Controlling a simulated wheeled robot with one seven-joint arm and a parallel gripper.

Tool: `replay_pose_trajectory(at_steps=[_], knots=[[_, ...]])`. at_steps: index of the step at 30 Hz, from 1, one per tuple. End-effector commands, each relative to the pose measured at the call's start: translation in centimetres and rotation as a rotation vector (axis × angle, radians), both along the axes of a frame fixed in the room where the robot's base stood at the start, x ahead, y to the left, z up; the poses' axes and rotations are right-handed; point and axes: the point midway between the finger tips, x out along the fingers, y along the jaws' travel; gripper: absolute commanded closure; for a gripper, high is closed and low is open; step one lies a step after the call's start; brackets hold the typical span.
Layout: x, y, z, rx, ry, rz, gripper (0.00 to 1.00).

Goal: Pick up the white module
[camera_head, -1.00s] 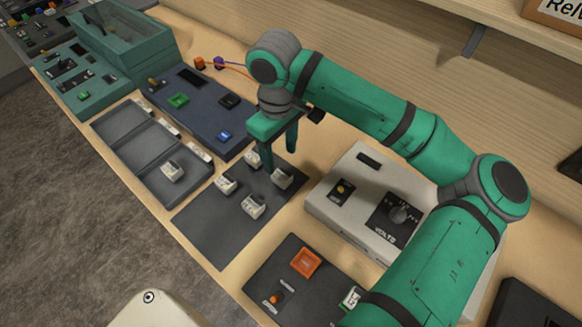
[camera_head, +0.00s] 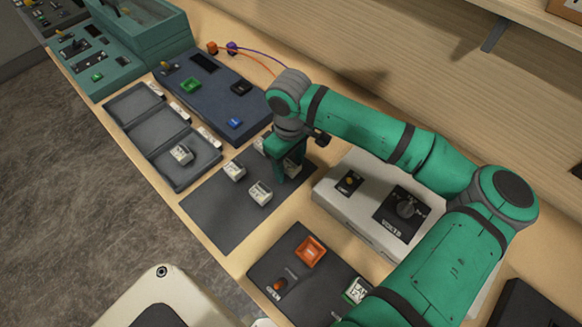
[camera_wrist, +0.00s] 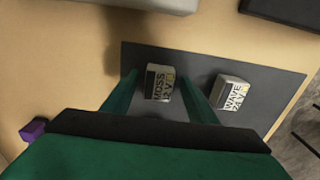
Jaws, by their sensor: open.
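Several small white modules stand on a dark mat (camera_head: 222,215) in the head view. One, labelled MOSS 12V (camera_wrist: 159,84), lies between my gripper's fingers in the wrist view; in the head view it is partly hidden by a finger. A second module, labelled WAVE 12V (camera_wrist: 233,94), sits to its right in the wrist view and also shows in the head view (camera_head: 260,192). Another white module (camera_head: 234,170) stands to the left. My gripper (camera_wrist: 160,86) is open, pointing down, with a finger on each side of the MOSS module. Contact cannot be told.
A grey tray (camera_head: 140,132) with compartments holds a white module (camera_head: 181,154). A blue-grey panel (camera_head: 213,100) stands behind it. A dark panel with an orange button (camera_head: 310,250) is in front.

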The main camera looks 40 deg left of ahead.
Motion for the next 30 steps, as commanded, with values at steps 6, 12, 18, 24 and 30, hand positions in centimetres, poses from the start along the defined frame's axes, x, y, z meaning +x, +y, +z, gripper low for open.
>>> replay_pose_trajectory(at_steps=[6, 12, 18, 24, 30], knots=[[0.1, -0.2, -0.1, 0.000, 0.000, -0.005, 0.47], [0.2, -0.3, -0.1, 0.000, 0.000, -0.006, 0.92], [0.2, -0.2, -0.1, 0.000, 0.000, -0.006, 0.92], [0.1, -0.2, 0.4, 0.002, 0.000, -0.005, 0.92], [0.1, -0.1, 2.7, 0.003, -0.001, -0.004, 0.92]])
